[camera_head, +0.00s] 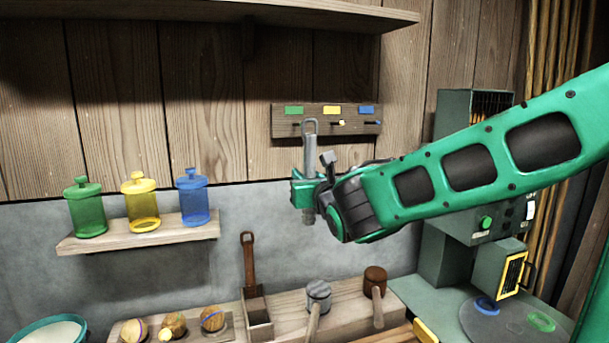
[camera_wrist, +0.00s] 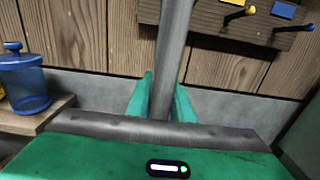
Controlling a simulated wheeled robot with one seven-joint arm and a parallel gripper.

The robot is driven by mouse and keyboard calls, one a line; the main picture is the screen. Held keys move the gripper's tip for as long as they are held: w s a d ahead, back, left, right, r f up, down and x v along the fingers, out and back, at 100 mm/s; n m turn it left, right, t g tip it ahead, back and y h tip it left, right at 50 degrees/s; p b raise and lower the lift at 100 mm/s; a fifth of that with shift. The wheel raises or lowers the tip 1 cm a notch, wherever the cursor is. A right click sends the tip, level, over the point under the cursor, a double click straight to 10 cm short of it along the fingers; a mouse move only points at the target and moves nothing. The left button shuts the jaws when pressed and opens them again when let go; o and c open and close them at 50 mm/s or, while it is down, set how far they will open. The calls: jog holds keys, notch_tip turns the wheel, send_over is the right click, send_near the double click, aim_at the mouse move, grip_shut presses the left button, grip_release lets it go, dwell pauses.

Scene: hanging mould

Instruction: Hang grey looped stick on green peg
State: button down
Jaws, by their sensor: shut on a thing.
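My gripper (camera_head: 307,191) is shut on the grey looped stick (camera_head: 308,150), which stands upright with its loop at the top. In the wrist view the stick (camera_wrist: 172,60) rises between the green fingers (camera_wrist: 160,97). The peg board (camera_head: 355,113) on the wall has green, yellow and blue labels. The green label (camera_head: 294,110) is at its left end, just above and left of the stick's loop in the head view. The peg under it shows only as a small dark tip (camera_head: 296,124) beside the loop. I cannot tell whether loop and peg touch.
A shelf with green, yellow and blue jars (camera_head: 142,202) is on the wall at left. A wooden bench (camera_head: 262,325) below holds ladles and round items. A grey-green machine (camera_head: 470,190) stands at right. The yellow peg (camera_wrist: 240,15) and blue peg (camera_wrist: 290,28) are bare.

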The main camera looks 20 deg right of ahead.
send_near(291, 166)
jog(key=shift+w+r, duration=0.2)
jog(key=shift+w, duration=0.7)
jog(key=shift+w+r, duration=0.2)
jog(key=shift+w, duration=0.65)
jog(key=shift+w+r, duration=0.2)
jog(key=shift+w, duration=0.7)
jog(key=shift+w+f, duration=0.5)
jog(key=shift+w, duration=0.15)
jog(key=c, duration=1.5)
grip_release()
jog(key=shift+d, duration=0.1)
jog(key=shift+s, duration=0.1)
